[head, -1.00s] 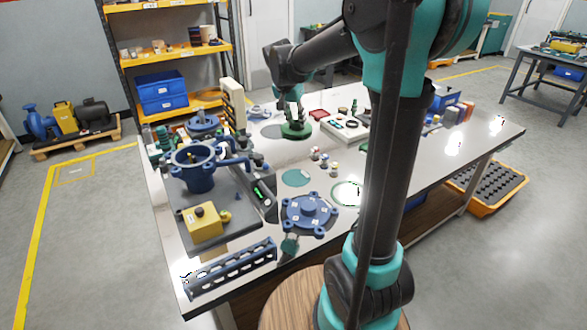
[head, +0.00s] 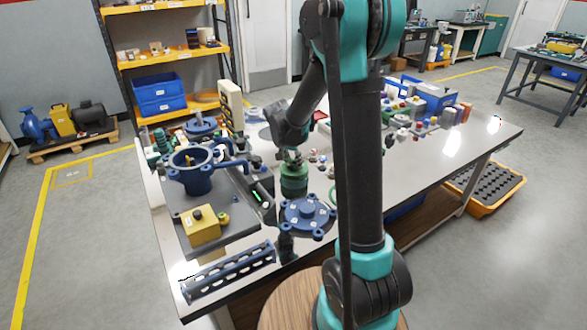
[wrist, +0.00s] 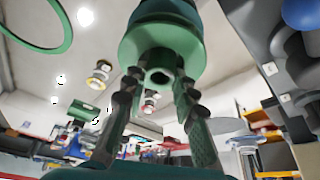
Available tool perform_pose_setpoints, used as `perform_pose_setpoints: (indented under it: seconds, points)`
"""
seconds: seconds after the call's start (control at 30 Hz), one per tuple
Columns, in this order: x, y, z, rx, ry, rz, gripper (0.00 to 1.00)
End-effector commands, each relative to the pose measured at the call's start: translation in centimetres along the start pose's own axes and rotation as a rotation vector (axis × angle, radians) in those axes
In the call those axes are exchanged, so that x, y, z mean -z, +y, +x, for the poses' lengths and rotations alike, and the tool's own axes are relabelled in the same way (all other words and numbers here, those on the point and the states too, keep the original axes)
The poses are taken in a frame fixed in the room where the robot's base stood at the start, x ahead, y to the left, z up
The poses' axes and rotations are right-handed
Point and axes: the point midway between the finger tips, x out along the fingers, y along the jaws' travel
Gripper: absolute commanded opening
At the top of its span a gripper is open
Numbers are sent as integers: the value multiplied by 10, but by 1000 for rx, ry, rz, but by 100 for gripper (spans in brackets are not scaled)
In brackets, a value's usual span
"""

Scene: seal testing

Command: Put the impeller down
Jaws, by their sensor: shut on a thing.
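The green impeller (head: 294,180) is over the near middle of the table, just behind the blue flanged cover (head: 305,215). My gripper (head: 291,157) comes down on it from above. In the wrist view my gripper (wrist: 157,82) has both ridged fingers closed around the hub of the impeller (wrist: 190,45). The round green disc shows beyond the fingertips. The impeller hides the tabletop spot below it. I cannot tell whether its underside touches the surface.
A blue pump housing (head: 194,170) and a yellow box (head: 201,224) stand on the left plate. A slotted rack (head: 228,270) lies at the front edge. A green ring (wrist: 62,45) lies beside the impeller. Small parts and blue bins (head: 435,96) are at the right.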

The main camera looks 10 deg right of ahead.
Motion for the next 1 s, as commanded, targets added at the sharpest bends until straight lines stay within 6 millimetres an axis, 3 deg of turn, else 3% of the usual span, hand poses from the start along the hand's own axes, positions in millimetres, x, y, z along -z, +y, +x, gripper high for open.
perform_pose_setpoints:
  seconds: [0.23,0.63,0.67,0.7,0.8,1.0]
  points:
    - [-11,0,27,0,0,0,0]
    - [-13,0,32,0,0,0,0]
    - [-13,0,32,0,0,0,31]
    - [-13,0,31,0,0,0,36]
    - [-13,0,31,0,0,0,48]
    - [-13,0,31,0,0,0,48]
